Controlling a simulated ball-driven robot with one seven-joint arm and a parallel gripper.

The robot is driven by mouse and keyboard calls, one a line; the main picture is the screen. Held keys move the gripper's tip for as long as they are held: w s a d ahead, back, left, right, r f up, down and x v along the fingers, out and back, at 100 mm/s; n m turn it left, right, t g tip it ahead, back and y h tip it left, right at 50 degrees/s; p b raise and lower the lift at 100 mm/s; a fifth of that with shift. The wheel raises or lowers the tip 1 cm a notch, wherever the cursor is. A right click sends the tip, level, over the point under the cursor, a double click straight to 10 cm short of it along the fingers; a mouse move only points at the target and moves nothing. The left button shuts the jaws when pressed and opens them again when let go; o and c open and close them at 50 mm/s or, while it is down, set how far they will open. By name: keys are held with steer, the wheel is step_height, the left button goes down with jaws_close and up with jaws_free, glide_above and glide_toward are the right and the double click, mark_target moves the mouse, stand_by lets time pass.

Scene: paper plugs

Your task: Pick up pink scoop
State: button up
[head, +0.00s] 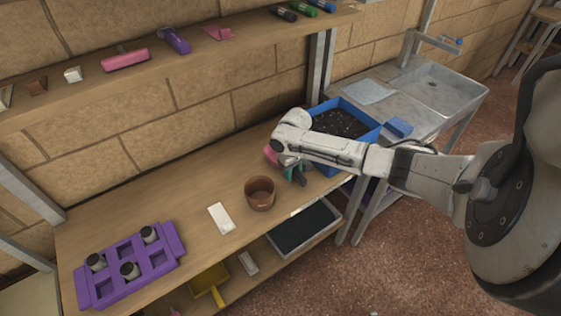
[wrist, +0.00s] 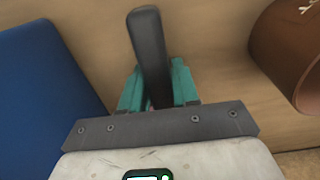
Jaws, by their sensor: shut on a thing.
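The pink scoop (head: 271,155) shows as a small pink patch beside my gripper, above the bench, in the head view. Most of it is hidden by my arm. My gripper (head: 297,174) has teal fingers and is at the bench, between the blue tray and the brown pot. In the wrist view, my gripper (wrist: 158,92) is shut on a dark grey handle (wrist: 150,50), which stands between the teal fingers.
A blue tray of dark soil (head: 318,104) stands behind my gripper; its side fills the left of the wrist view (wrist: 45,75). A brown pot (head: 260,203) is close by.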

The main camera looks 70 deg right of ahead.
jaws_close()
steer(key=shift+r, duration=0.2)
